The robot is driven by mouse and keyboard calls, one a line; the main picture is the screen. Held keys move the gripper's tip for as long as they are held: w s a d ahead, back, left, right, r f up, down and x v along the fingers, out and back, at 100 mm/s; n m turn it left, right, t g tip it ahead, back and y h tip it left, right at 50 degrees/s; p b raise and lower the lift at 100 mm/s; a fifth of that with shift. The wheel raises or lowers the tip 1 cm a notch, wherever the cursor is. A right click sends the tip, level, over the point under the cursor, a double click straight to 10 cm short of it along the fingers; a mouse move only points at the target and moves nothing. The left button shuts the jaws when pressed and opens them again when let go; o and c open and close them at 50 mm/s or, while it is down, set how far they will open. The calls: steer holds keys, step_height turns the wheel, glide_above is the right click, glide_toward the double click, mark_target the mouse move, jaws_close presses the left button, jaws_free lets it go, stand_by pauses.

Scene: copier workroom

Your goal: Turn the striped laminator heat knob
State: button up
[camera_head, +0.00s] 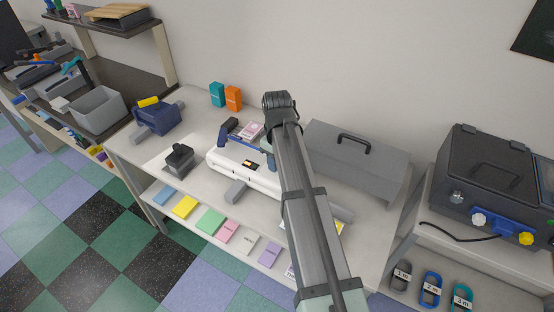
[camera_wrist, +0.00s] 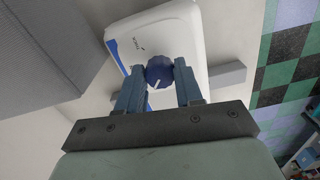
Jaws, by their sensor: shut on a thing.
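The white laminator (camera_head: 226,163) with blue trim stands on the table in the head view, partly hidden behind my arm. In the wrist view, the laminator (camera_wrist: 187,27) fills the upper middle. Its dark blue heat knob (camera_wrist: 160,71) has a pale stripe on its face, pointing toward the lower left. My gripper (camera_wrist: 160,84) has one finger on each side of the knob and is shut on it. In the head view, the knob and fingertips are hidden behind my arm.
A large grey case (camera_head: 357,160) with a black handle stands right of my arm. A grey block (camera_head: 236,192) lies in front of the laminator. A dark stapler-like tool (camera_head: 179,158) and a blue device (camera_head: 157,118) stand to the left.

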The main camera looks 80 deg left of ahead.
steer(key=shift+n, duration=1)
steer(key=o, duration=1)
steer(key=shift+o, duration=0.2)
step_height(320, 180, up, 14)
steer(key=shift+f, duration=0.1)
